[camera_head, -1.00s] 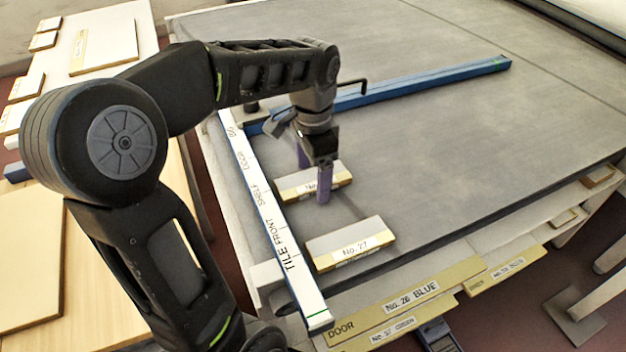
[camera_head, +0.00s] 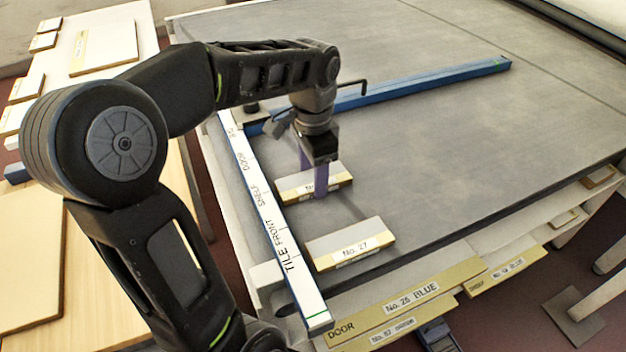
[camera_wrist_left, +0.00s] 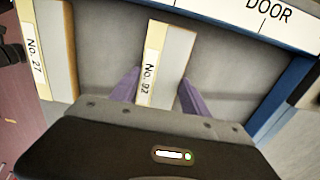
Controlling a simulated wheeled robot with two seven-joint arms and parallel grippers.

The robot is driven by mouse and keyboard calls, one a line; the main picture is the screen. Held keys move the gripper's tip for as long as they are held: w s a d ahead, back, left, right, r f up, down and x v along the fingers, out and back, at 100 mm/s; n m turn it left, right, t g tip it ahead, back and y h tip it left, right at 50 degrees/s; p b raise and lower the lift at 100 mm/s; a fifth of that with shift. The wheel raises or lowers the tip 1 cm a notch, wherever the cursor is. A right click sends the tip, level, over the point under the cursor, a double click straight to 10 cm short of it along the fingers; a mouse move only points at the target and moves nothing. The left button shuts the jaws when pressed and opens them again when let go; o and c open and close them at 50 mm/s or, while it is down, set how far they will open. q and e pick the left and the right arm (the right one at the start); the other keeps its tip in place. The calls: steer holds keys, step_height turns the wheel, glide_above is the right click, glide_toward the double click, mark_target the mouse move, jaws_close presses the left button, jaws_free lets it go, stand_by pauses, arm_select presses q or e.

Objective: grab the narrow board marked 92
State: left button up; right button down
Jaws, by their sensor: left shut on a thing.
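The narrow board marked No. 92 (camera_wrist_left: 170,62) lies flat on the grey table between my left gripper's purple fingers in the left wrist view. It also shows in the head view (camera_head: 290,187), where a finger covers part of its label. My left gripper (camera_head: 313,180) points down at the board and is shut on it; the fingers also show in the left wrist view (camera_wrist_left: 160,90). The board appears to rest on the table. My right gripper is not in view.
A board marked No. 27 (camera_head: 350,243) lies just nearer on the table. A white rule with a blue side (camera_head: 262,203) runs along the left, and a blue bar (camera_head: 430,79) crosses behind. Labelled boards (camera_head: 400,302) lie along the front edge. The table's right side is clear.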

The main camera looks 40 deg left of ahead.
arm_select(q)
steer(key=shift+r, duration=0.1)
step_height(320, 180, up, 6)
steer(key=shift+r+p, duration=0.25)
steer(key=shift+p, duration=0.1)
step_height(320, 180, up, 3)
steer(key=shift+r+p, duration=0.2)
steer(key=shift+p, duration=1.05)
